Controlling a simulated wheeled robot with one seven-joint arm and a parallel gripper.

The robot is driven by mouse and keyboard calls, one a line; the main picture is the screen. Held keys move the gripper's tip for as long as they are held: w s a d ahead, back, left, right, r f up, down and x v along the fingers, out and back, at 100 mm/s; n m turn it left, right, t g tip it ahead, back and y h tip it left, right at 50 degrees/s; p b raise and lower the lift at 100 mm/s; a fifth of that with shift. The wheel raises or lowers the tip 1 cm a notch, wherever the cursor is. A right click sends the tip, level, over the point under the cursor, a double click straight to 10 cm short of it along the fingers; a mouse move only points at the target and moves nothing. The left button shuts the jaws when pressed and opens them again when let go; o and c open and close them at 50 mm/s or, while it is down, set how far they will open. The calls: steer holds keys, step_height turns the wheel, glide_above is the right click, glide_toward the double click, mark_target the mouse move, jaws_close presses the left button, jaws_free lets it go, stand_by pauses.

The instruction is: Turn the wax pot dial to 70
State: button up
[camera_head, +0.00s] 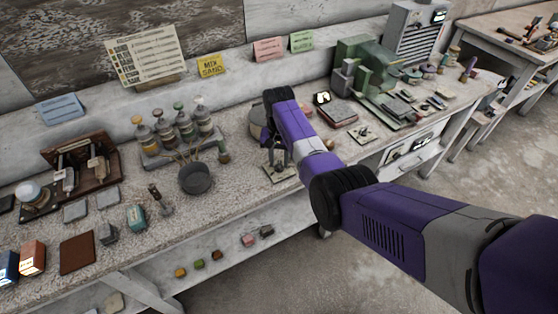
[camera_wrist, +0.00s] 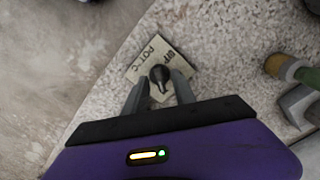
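The dial is a dark knob (camera_wrist: 160,76) on a pale plate (camera_wrist: 143,66) lettered "POT °C", lying on the speckled bench top. In the wrist view my gripper (camera_wrist: 160,80) is over the plate with one finger on each side of the knob. The fingers are apart, with a gap showing beside the knob, so the gripper looks open. The dial's scale and the setting it points to are not readable. In the head view the plate (camera_head: 283,174) shows below my gripper (camera_head: 277,160). A round vessel (camera_head: 257,118), perhaps the wax pot, is partly hidden behind my arm.
A dark bowl (camera_head: 195,178) with thin sticks and a rack of bottles (camera_head: 172,132) stand left of the dial. A green machine (camera_head: 366,62) and small boxes stand to the right. In the wrist view, a green-and-orange handled item (camera_wrist: 288,68) lies right of my gripper.

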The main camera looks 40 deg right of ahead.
mark_target(279, 164)
steer(key=shift+r+b, duration=0.45)
steer(key=shift+r, duration=3.45)
steer(key=w+d+r+n+t+h, duration=0.2)
steer(key=w+d+r+t+h, duration=0.15)
steer(key=w+t, duration=0.4)
steer(key=s+a+f+n+t+b, duration=0.25)
steer(key=s+a+n+t, duration=0.4)
steer(key=s+a, duration=0.85)
steer(key=s+a+r+y+b, duration=0.1)
steer(key=s+a, duration=0.3)
steer(key=s, duration=0.7)
steer(key=s+a+r+n+y+b, duration=0.1)
steer(key=s+a, duration=0.4)
steer(key=s, duration=0.6)
steer(key=s+a+r+y+b, duration=0.1)
steer(key=s+a, duration=0.3)
steer(key=s, duration=0.7)
steer(key=shift+s+a+r+n+t, duration=0.25)
steer(key=shift+a+r+n+t, duration=0.05)
steer(key=shift+r+n+t, duration=0.1)
